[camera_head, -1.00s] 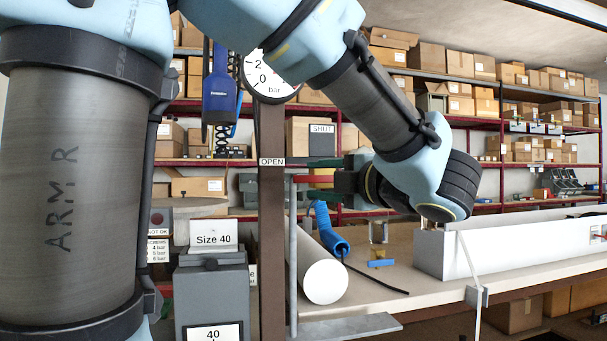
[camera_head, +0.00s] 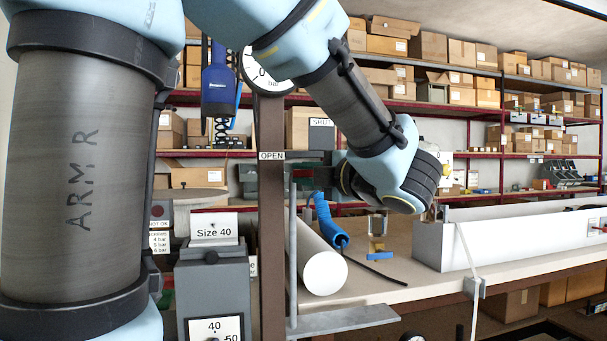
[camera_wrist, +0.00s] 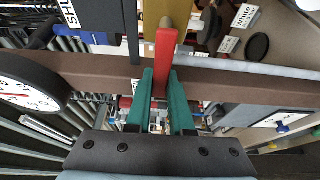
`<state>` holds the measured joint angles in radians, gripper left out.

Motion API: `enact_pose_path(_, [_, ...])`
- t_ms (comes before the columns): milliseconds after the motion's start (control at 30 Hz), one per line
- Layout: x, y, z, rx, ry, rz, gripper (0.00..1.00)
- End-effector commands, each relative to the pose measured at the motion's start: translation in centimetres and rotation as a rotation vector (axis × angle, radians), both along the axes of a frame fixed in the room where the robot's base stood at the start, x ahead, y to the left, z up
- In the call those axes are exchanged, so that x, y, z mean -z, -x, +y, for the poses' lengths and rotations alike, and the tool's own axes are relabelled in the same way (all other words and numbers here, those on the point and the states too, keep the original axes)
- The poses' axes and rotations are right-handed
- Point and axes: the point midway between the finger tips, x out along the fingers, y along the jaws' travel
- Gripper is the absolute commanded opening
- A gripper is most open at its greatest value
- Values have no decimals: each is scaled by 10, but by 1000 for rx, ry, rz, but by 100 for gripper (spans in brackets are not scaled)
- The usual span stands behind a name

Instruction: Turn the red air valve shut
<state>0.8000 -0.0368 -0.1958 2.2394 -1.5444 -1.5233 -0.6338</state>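The red air valve's lever (camera_wrist: 164,62) lies between the two green fingers of my gripper (camera_wrist: 161,80) in the wrist view. Both fingers appear to touch its sides, so my gripper is shut on it. In the camera_head view my gripper (camera_head: 312,176) is beside the brown upright post (camera_head: 271,220), just right of it and below the OPEN label (camera_head: 271,156). The SHUT label (camera_head: 321,122) is above and to the right of my gripper. The lever is mostly hidden behind the fingers and post there.
A round pressure gauge (camera_head: 262,70) sits at the top of the post, partly hidden by my arm. A white tube (camera_head: 322,268) and a blue coiled hose (camera_head: 328,220) lie on the bench (camera_head: 385,280). A long white trough (camera_head: 500,243) lies to the right. A Size 40 block (camera_head: 214,285) stands left.

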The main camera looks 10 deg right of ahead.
Motion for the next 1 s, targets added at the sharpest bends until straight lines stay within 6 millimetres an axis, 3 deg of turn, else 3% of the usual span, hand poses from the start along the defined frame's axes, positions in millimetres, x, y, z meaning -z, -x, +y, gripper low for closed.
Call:
enact_pose_path(133, [0, 0, 0, 0, 0, 0, 0])
enact_pose_path(1000, [1, 0, 0, 0, 0, 1, 0])
